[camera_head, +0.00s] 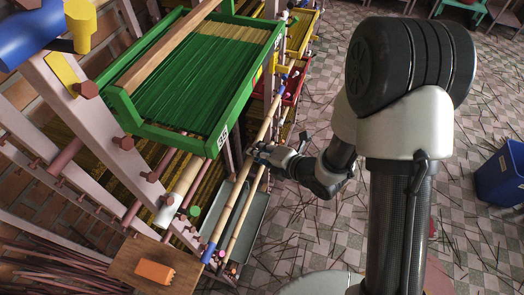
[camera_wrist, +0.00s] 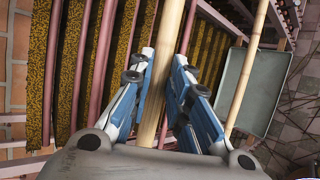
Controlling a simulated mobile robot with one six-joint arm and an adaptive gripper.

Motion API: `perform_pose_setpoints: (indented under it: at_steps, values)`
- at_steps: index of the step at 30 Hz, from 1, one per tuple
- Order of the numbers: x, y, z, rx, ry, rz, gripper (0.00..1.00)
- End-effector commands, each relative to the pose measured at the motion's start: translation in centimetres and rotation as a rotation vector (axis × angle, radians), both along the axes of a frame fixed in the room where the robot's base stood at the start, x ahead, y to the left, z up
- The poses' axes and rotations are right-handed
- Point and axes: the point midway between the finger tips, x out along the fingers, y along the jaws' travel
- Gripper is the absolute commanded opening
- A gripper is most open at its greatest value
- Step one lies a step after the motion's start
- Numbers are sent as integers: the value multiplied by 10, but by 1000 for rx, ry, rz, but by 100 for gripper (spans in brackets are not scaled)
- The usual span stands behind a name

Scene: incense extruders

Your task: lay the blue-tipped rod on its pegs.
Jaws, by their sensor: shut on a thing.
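The blue-tipped rod (camera_head: 235,197) is a long pale bamboo-coloured pole. Its near blue end (camera_head: 208,253) is low in the head view, beside the wooden board. My gripper (camera_head: 262,152) is shut around the rod partway along it, to the right of the green tray. In the wrist view my gripper (camera_wrist: 168,95) has the rod (camera_wrist: 160,75) between its two blue-grey fingers. Brown pegs (camera_head: 153,177) stick out from the pale slanted posts of the rack at left. I cannot tell which pegs are the rod's own, or whether it touches any.
A green tray (camera_head: 214,142) of green sticks stands close left of my gripper. A second pale rod (camera_head: 246,213) runs beside the held one, above a grey tray (camera_head: 258,235). A board with an orange block (camera_head: 154,271) is at the bottom.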

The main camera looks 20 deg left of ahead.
Motion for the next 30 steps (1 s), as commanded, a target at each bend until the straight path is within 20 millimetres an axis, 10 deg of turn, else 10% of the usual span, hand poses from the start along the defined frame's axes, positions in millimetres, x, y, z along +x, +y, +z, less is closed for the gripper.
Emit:
perform_pose_setpoints:
  at_steps: [6,7,9,30]
  values:
    - [0,0,1,1,0,0,0]
    - [0,0,1,1,0,0,18]
    - [0,0,1,1,0,0,23]
    - [0,0,0,0,0,0,54]
